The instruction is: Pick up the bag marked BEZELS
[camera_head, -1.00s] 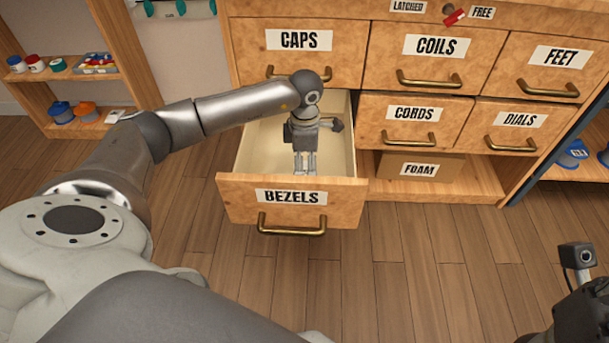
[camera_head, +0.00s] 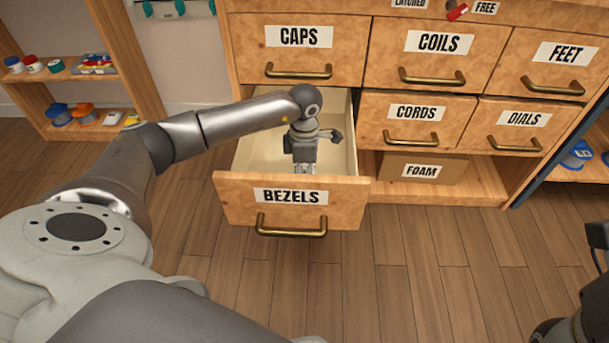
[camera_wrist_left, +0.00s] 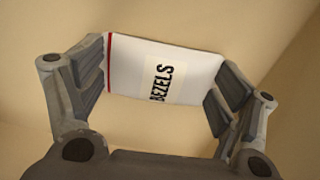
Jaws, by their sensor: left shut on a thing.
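The bag marked BEZELS (camera_wrist_left: 190,75) is white with a red stripe at one end and a dark printed label. In the left wrist view it lies between the two fingers of my left gripper (camera_wrist_left: 163,88), which is shut on it from both ends. In the head view my left gripper (camera_head: 304,167) points down inside the open BEZELS drawer (camera_head: 235,194). The drawer front hides the fingertips, and I cannot make out the bag there. I cannot tell if the bag touches the drawer floor.
The drawer's walls and front stand around my left gripper. The CAPS drawer (camera_head: 340,65) above and the CORDS drawer (camera_head: 455,107) to the right are shut. A FOAM box (camera_head: 392,170) sits in a low bay. The wooden floor (camera_head: 420,260) in front is clear.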

